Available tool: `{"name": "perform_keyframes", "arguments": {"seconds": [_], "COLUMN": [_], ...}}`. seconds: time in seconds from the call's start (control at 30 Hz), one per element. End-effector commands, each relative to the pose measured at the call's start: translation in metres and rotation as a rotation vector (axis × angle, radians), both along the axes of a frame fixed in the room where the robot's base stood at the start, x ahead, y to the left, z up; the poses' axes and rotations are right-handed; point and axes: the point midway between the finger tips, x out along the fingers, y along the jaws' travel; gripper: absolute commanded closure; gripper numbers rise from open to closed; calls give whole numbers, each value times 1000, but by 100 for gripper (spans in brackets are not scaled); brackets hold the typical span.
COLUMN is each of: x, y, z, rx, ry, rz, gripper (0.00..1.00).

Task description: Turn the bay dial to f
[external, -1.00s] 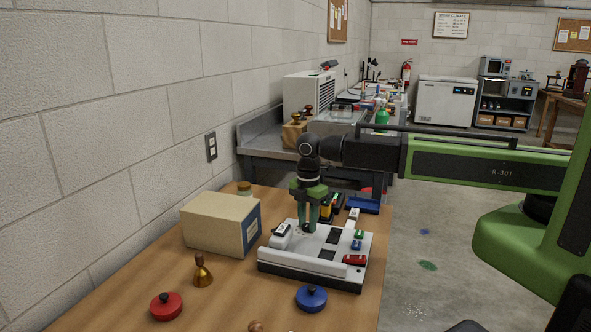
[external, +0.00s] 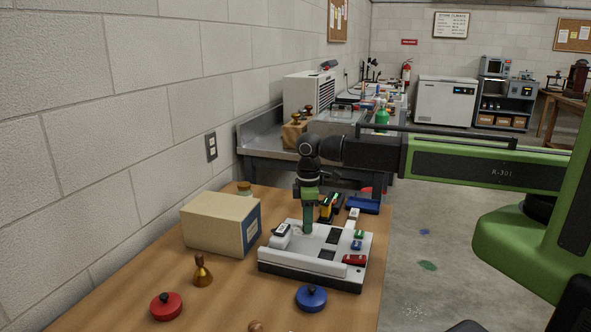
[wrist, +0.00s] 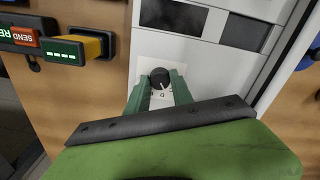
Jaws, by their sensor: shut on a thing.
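The bay dial (wrist: 160,78) is a small dark round knob with a pale pointer mark, on a white plate (wrist: 148,68) with letters around it. A "D" shows near the mark in the wrist view; the other letters are partly hidden or too small to read. My gripper (wrist: 160,85) points down with its two green fingers shut on the knob, one on each side. In the external view my gripper (external: 308,229) stands over the white console (external: 300,265), and hides the dial there.
A cardboard box (external: 215,222) stands left of the console. A yellow and black device (wrist: 88,46) sits close to my gripper.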

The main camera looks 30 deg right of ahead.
Motion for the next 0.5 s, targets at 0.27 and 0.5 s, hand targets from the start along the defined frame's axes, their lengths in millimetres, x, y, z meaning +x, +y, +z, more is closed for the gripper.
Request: {"name": "perform_keyframes", "arguments": {"seconds": [0.27,0.5], "x": [-1,-1], "y": [0,0], "z": [0,0], "rx": [0,-1], "ry": [1,2], "rz": [-261,-489], "gripper": [100,100]}}
